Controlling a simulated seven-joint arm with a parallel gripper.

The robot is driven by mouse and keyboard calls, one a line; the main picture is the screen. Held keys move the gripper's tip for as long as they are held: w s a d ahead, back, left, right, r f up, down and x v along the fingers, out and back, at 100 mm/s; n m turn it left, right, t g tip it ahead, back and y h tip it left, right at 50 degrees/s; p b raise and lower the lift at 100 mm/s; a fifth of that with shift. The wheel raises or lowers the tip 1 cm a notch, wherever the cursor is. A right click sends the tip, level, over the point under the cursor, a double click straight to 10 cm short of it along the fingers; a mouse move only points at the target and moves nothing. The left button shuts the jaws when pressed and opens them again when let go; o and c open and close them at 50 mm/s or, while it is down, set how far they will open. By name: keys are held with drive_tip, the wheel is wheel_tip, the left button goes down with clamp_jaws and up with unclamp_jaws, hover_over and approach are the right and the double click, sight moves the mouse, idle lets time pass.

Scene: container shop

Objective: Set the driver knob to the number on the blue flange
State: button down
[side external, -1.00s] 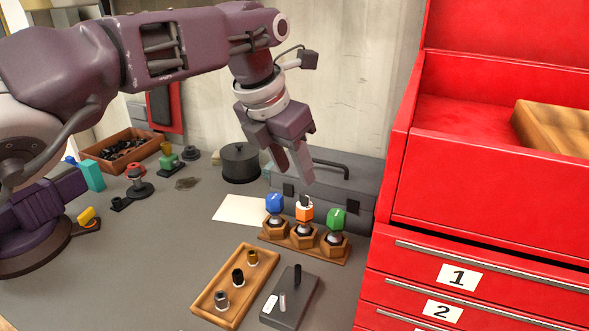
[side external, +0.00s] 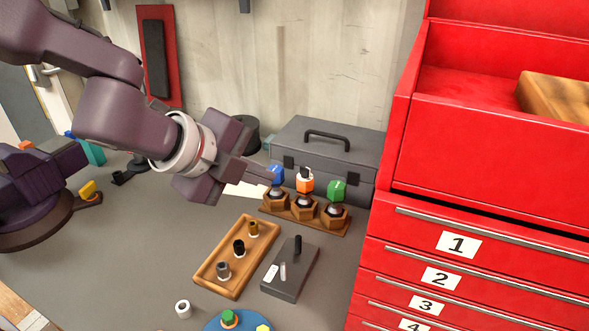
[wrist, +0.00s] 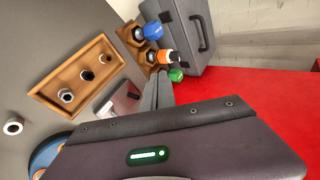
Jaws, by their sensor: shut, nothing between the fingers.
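A blue faceted piece (side external: 276,175), an orange-and-white one (side external: 305,182) and a green one (side external: 337,191) stand on a wooden rack (side external: 290,221); they show in the wrist view too. I cannot tell which thing is the flange or the driver knob. I can read no number on the blue things.
A wooden tray (side external: 219,297) with several sockets and a dark box with a lever (side external: 291,283) lie before the rack. A grey toolbox (side external: 330,140) stands behind. A red drawer cabinet (side external: 480,180) blocks the right. A white ring (side external: 183,309) lies in front.

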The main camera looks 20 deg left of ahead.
sight(309, 172)
drive_tip(key=w+f, duration=0.1)
drive_tip(key=w, duration=0.1)
drive_tip(key=w+d+f, duration=0.1)
drive_tip(key=w, duration=0.1)
drive_tip(key=w+d+f, duration=0.1)
drive_tip(key=w, duration=0.1)
drive_tip(key=shift+w+d+f, duration=0.1)
drive_tip(key=shift+w+f, duration=0.15)
drive_tip(key=shift+f, duration=0.05)
drive_tip(key=shift+w+d, duration=0.2)
drive_tip(key=shift+w, duration=0.3)
drive_tip(key=shift+w+d+n+y, duration=0.2)
drive_tip(key=shift+d+n+y, duration=0.1)
drive_tip(key=shift+n+y, duration=0.15)
drive_tip(key=shift+w+d+n, duration=0.1)
drive_tip(key=shift+n, duration=0.15)
drive_tip(key=n+y, duration=0.1)
drive_tip(key=d+n+y, duration=0.1)
drive_tip(key=n+y, duration=0.1)
drive_tip(key=shift+w+n+t, duration=0.1)
drive_tip(key=shift+n+t, duration=0.2)
drive_tip(key=n+y, duration=0.2)
drive_tip(key=shift+w+d+n, duration=0.15)
drive_tip(key=shift+d+n, duration=0.05)
drive_tip(key=shift+n, duration=0.2)
